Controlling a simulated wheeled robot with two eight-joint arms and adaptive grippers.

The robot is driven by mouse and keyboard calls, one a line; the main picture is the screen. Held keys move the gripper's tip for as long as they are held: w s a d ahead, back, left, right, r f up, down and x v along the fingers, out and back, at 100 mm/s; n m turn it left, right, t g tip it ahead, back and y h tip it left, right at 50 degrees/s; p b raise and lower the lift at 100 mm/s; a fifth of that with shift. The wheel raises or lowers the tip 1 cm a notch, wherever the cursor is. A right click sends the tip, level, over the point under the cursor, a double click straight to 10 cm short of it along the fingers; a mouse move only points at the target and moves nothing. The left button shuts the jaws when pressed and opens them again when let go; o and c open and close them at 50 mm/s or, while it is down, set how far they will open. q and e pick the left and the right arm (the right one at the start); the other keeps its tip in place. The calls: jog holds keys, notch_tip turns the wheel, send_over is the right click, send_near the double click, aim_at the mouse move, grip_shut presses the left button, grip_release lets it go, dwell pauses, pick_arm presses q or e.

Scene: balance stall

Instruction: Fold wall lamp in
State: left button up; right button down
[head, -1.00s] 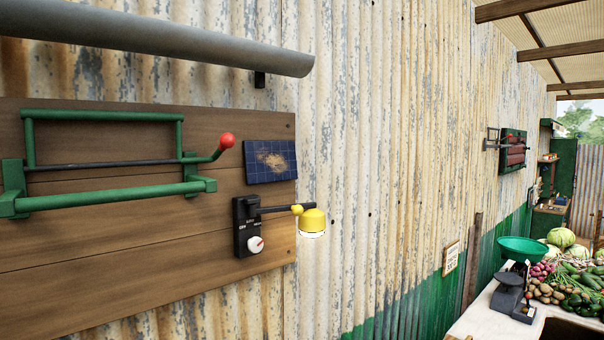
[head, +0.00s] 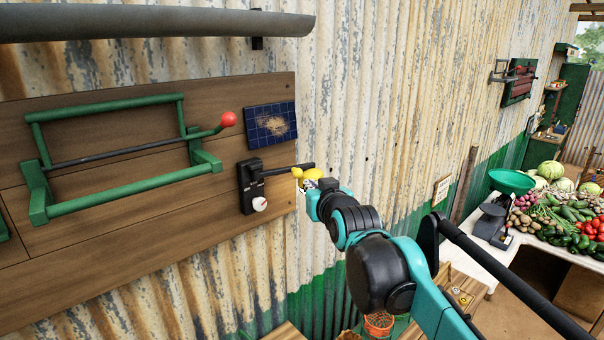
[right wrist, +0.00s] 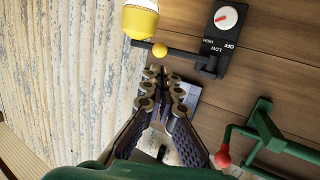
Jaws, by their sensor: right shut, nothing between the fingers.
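The wall lamp has a yellow head (head: 313,174) on a black arm (head: 288,170), with a black base (head: 250,187) on the wooden board. Its arm sticks out to the right, past the board's edge. My right gripper (right wrist: 162,75) is shut and empty. In the right wrist view its fingertips are close to the yellow knob (right wrist: 159,50) on the lamp arm; I cannot tell whether they touch. The lamp head (right wrist: 140,20) and base dial (right wrist: 226,17) show there too. In the head view my right arm partly hides the lamp head. My left gripper is not in view.
A dark blue solar panel (head: 270,125) sits above the lamp base. A green frame with a red-knobbed lever (head: 228,119) is to the left. A grey pipe (head: 150,25) runs above. A stall with a green scale pan (head: 511,181) and vegetables stands at the right.

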aim_at(299, 175)
jog(key=p+x, duration=0.2)
jog(key=x, duration=0.5)
jog(key=shift+w+a, duration=0.1)
jog(key=shift+w, duration=0.3)
jog(key=shift+w+a+f, duration=0.1)
jog(key=shift+w+f, duration=0.15)
jog(key=shift+w, duration=0.35)
